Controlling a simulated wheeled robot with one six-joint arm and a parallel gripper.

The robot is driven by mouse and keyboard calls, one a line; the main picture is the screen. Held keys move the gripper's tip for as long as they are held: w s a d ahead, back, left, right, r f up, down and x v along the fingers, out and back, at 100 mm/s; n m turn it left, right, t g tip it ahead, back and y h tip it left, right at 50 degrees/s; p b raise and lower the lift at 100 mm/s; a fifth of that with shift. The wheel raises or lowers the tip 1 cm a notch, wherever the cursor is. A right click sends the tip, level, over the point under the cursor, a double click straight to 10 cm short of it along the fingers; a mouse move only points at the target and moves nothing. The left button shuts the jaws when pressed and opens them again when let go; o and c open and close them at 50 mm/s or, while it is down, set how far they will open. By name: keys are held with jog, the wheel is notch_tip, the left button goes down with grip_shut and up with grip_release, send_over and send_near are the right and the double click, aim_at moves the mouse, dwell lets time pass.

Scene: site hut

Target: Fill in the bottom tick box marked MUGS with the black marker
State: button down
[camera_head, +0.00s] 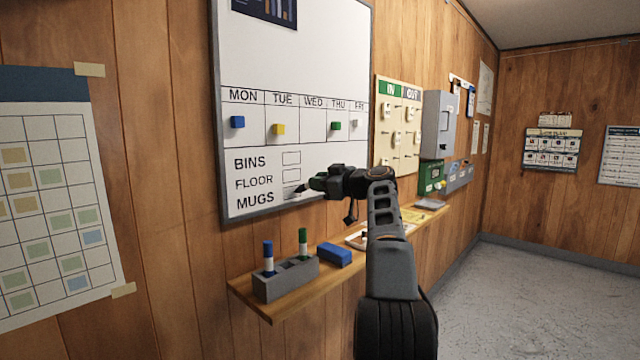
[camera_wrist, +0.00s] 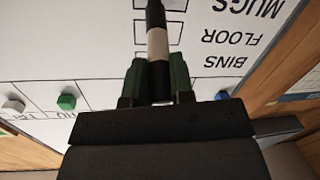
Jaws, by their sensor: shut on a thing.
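The whiteboard (camera_head: 300,65) hangs on the wood wall, with BINS, FLOOR and MUGS (camera_head: 255,198) listed at its lower left and a tick box beside each. My gripper (camera_head: 318,184) is shut on the black marker (camera_head: 298,189), which points left at the MUGS row and mostly covers that box. In the wrist view the board appears upside down. The marker (camera_wrist: 158,44), dark with a white band, sits between my green fingertips (camera_wrist: 159,80). Its tip end overlaps the MUGS box (camera_wrist: 176,5) at the top edge. I cannot tell whether the tip touches the board or whether the box holds ink.
Below the board, a wooden shelf (camera_head: 268,309) carries a grey holder (camera_head: 285,281) with a blue and a green marker, and a blue eraser (camera_head: 334,254). Coloured magnets (camera_head: 278,129) sit in the weekday row. A grey wall box (camera_head: 438,125) stands out from the wall farther right.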

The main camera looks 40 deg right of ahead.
jog(key=shift+a+f, duration=0.1)
jog(key=shift+a, duration=0.1)
jog(key=shift+a+b, duration=0.3)
jog(key=shift+b, duration=0.1)
jog(key=shift+s+a, duration=0.1)
jog(key=shift+s+a+b, duration=0.1)
jog(key=shift+a+b, duration=0.35)
jog(key=shift+b, duration=0.1)
jog(key=shift+a, duration=0.1)
jog(key=shift+a+b, duration=0.35)
jog(key=shift+b, duration=0.05)
jog(key=shift+s, duration=0.2)
